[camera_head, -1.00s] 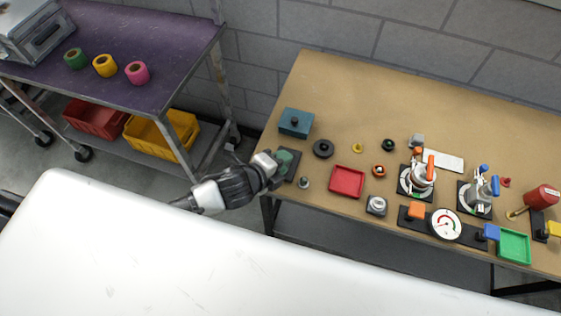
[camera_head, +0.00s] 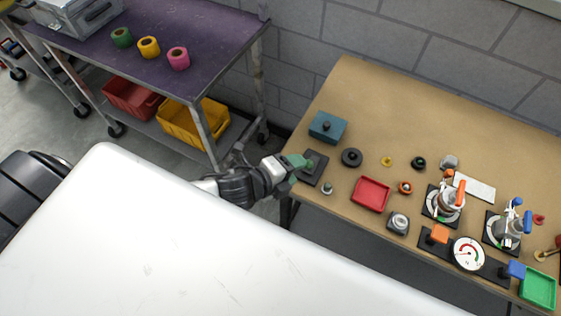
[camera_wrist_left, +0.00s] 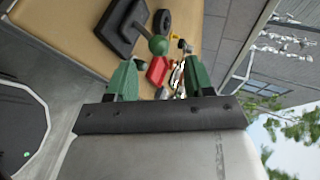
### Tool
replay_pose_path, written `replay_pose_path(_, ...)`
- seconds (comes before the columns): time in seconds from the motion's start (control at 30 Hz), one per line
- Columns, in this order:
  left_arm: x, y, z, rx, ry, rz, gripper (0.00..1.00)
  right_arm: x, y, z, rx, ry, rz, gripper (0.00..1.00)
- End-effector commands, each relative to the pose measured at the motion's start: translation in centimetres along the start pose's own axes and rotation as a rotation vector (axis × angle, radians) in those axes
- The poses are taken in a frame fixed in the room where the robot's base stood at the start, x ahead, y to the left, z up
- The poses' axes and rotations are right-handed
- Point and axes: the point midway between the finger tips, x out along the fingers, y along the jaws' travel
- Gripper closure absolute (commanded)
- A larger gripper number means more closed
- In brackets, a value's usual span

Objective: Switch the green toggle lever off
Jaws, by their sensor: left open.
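The green toggle lever (camera_wrist_left: 158,45) shows in the left wrist view as a round green knob on a short stem. The stem leans out from a dark square base plate (camera_wrist_left: 121,24) on the table. In the head view the base plate (camera_head: 315,168) lies at the table's left edge, with the lever partly hard to separate from the green fingers. My left gripper (camera_head: 292,171) is open beside the plate, on its left. In the left wrist view the knob is ahead of the gap between the green fingers (camera_wrist_left: 159,72), and nothing is held. My right gripper is not in view.
A teal box (camera_head: 327,126), a black disc (camera_head: 352,157), a small green-topped button (camera_head: 327,188) and a red tray (camera_head: 370,194) are near the plate. Gauges and valves stand farther right. A purple-topped cart (camera_head: 180,55) stands left of the table.

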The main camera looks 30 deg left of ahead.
Motion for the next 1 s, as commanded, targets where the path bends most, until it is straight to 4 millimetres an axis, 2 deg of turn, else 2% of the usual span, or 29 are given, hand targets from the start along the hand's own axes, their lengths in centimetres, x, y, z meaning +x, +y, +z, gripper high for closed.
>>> replay_pose_path(0.1, -2.3, 0.2, 0.0, 0.001, 0.001, 0.003, 0.48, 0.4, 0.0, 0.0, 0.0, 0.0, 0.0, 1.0)
replay_pose_path(0.3, -4.4, 0.0, 0.0, 0.0, 0.001, -0.001, 0.48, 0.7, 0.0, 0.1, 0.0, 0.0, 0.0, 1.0)
replay_pose_path(1.0, -4.8, -0.2, 0.0, -0.028, -0.013, 0.001, 0.48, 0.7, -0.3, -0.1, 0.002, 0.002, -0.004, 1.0)
